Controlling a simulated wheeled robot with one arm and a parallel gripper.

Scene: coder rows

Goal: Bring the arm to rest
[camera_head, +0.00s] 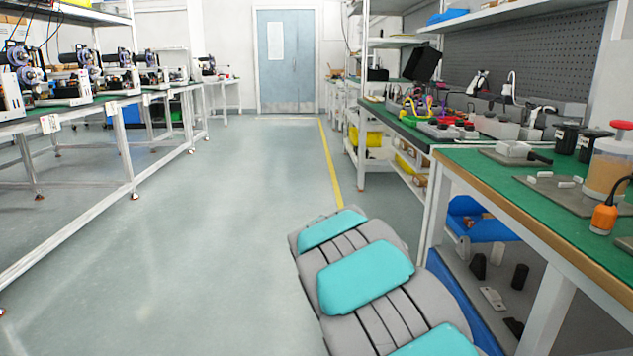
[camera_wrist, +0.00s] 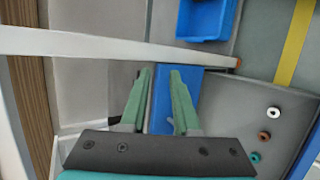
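My arm, grey with teal panels, reaches in from the bottom of the head view beside the right-hand workbench (camera_head: 500,180). My gripper is out of sight in the head view. In the wrist view, my gripper (camera_wrist: 160,75) shows two green fingers standing apart. Nothing is held between them. A flat blue surface (camera_wrist: 185,80) shows behind the gap and the right finger. Its distance from the fingers is hard to tell.
A white bar (camera_wrist: 100,43) crosses the wrist view beyond the fingertips, near a blue bin (camera_wrist: 208,20). The workbench's white leg (camera_head: 546,310) stands right of my arm. Racks with machines (camera_head: 70,110) line the left. The grey floor (camera_head: 220,200) between is clear.

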